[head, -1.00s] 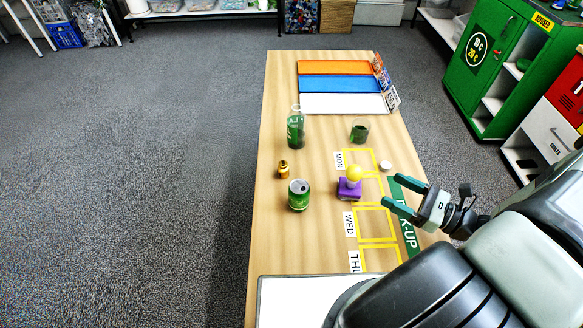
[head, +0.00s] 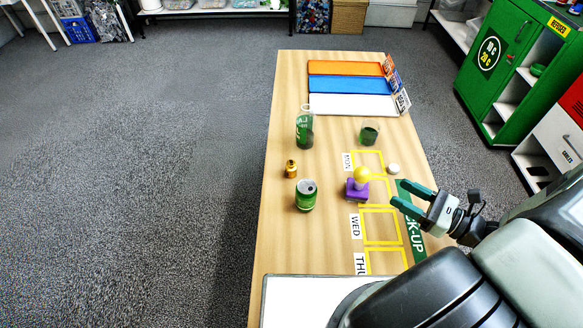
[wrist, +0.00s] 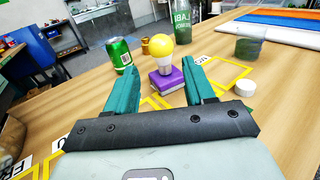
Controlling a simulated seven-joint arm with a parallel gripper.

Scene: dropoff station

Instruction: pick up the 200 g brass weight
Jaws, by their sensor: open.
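The small brass weight (head: 290,169) stands upright on the left part of the table, just behind and left of a green can (head: 306,195). My gripper (head: 416,197) is at the right side of the table, over the green pick-up strip, well to the right of the weight. Its teal fingers are apart with nothing between them. In the wrist view the open fingers (wrist: 155,88) frame a yellow bulb (wrist: 162,46) on a purple block (wrist: 167,82).
The bulb on its purple block (head: 357,189) stands between my gripper and the weight. A green bottle (head: 305,128), a glass with dark green contents (head: 369,133) and a white round piece (head: 393,169) stand nearby. Orange, blue and white trays (head: 350,104) lie at the far end.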

